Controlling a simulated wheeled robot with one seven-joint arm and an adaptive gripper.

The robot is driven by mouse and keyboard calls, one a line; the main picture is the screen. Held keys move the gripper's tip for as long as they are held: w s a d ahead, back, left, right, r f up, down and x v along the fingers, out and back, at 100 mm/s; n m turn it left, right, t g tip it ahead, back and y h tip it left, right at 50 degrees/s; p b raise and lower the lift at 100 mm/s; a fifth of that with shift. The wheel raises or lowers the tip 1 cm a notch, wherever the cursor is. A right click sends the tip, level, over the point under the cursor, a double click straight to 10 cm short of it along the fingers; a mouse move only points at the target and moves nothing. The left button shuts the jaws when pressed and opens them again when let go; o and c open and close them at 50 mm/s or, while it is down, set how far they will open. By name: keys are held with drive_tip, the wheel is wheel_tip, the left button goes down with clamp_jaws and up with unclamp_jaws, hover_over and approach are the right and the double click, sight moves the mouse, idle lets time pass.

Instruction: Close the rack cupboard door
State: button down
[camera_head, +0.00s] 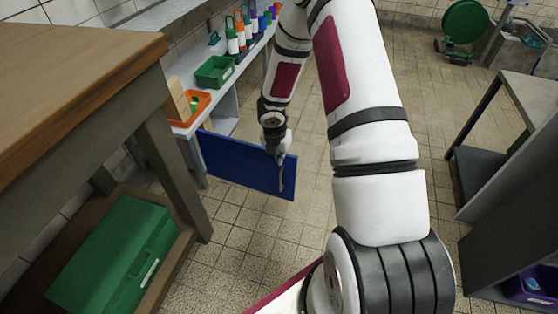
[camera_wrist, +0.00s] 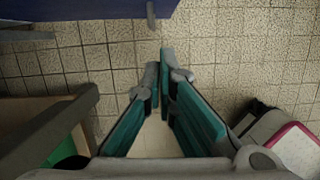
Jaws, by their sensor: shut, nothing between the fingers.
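The blue cupboard door (camera_head: 235,163) stands open, sticking out from the light rack at the left over the tiled floor. A grey vertical handle (camera_head: 281,176) is near its right, free edge. My gripper (camera_head: 281,155) is pointing down at that edge, close to the handle, and overlaps the door's top in the head view. In the wrist view the blue door (camera_wrist: 80,11) and the handle (camera_wrist: 151,15) lie at the top edge. The fingertips (camera_wrist: 160,65) are together, empty and just below the handle in the picture. I cannot tell whether they touch the door.
A wooden table (camera_head: 70,85) with a green box (camera_head: 115,262) beneath stands at the near left. Tiled floor (camera_head: 265,235) is clear before the door; a grey bench (camera_head: 528,95) is at the right.

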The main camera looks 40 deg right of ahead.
drive_tip(key=w+d+f+b, duration=0.3)
drive_tip(key=d+f+b, duration=0.1)
drive_tip(key=f, duration=0.5)
drive_tip(key=shift+w+d, duration=0.25)
drive_tip(key=shift+d, duration=0.4)
drive_tip(key=shift+d, duration=0.1)
